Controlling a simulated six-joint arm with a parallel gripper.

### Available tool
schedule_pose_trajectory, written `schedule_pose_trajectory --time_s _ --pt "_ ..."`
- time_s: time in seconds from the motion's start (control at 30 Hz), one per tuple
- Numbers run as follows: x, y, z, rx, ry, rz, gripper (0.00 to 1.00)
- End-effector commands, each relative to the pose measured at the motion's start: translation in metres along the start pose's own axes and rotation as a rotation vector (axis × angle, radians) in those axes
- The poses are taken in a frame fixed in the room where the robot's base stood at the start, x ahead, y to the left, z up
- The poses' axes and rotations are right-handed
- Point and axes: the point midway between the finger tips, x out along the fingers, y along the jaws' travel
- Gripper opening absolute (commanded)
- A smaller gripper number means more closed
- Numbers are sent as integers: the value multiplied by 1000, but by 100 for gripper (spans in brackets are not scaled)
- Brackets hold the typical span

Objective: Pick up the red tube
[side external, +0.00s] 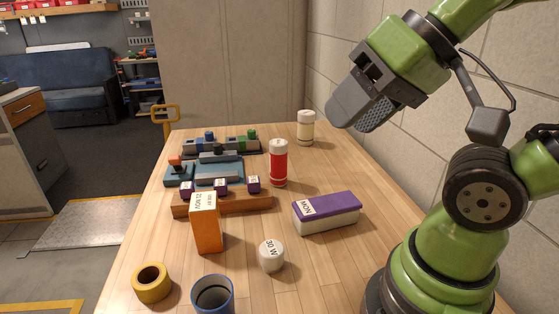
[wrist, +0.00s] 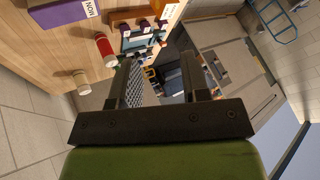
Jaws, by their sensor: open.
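The red tube (side external: 279,165) is a red cylinder with a white cap and a pale band near its base. It stands upright on the wooden table, right of the grey-blue block fixtures. It also shows in the wrist view (wrist: 105,48), left of my fingers. My gripper (side external: 352,112) is raised above the table at the right, up and to the right of the tube and apart from it. In the wrist view my gripper (wrist: 163,70) has its two fingers spread with nothing between them.
A cream bottle (side external: 306,128) stands behind the tube, near the wall. A purple-topped box (side external: 326,212) lies in front. An orange box (side external: 206,230), a white "30 W" cylinder (side external: 270,257), a yellow roll (side external: 152,283) and a blue cup (side external: 213,295) stand nearer the front.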

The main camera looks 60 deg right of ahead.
Motion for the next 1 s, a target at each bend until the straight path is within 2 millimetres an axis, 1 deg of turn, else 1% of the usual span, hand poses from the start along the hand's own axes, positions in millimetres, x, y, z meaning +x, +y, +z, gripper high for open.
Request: schedule_pose_trajectory --time_s 0.23,0.27,0.3,0.37,0.4,0.67,0.73,0.77,0.87,0.97,1.0 --pt "0 0 0 0 0 0 43" --pt "0 0 0 0 0 0 49" --pt "0 0 0 0 0 0 59" --pt "0 0 0 0 0 0 72" --pt "0 0 0 0 0 0 82" --pt "0 0 0 0 0 0 82" --pt "1 0 -5 -2 -1 6 82" --pt "2 -1 -8 -4 -2 11 82" --pt "8 -1 -30 -16 -8 39 82" --pt "21 2 -64 -37 -18 80 82" --pt "28 5 -79 -48 -23 96 82"
